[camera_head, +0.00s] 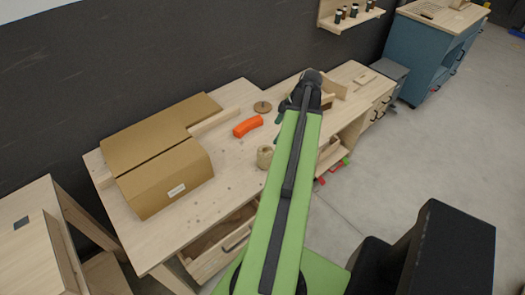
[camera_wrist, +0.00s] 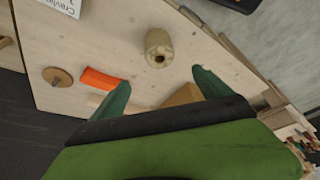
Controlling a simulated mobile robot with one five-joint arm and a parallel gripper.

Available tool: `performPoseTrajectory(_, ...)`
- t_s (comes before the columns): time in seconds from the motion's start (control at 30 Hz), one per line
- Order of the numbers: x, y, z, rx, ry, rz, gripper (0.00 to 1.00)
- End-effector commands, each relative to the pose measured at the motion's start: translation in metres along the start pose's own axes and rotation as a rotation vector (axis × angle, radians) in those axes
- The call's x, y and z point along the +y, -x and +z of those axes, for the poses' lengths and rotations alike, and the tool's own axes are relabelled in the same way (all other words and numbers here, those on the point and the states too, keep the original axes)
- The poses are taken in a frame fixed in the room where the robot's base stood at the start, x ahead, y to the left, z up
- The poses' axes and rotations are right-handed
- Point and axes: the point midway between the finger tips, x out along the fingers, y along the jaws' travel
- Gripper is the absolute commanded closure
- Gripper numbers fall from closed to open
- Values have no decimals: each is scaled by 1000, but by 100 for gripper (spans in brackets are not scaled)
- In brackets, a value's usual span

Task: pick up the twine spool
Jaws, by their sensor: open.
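In the head view my gripper (camera_head: 300,97) is over the right part of the bench, partly hidden by my green arm.
An orange object (camera_head: 247,126) and a round wooden disc (camera_head: 262,107) lie behind the spool. A cardboard box (camera_head: 165,178) fills the bench's left part. Wooden pieces (camera_head: 334,88) are near my gripper at right. A drawer (camera_head: 222,250) stands open below the bench front.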

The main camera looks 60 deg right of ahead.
Motion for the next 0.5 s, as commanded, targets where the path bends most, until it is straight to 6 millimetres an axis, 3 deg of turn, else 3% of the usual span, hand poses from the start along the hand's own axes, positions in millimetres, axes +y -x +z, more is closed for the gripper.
performPoseTrajectory(0.23,1,-10,12,1,-9,7,11)
performPoseTrajectory(0.5,2,-67,19,0,-18,10,11)
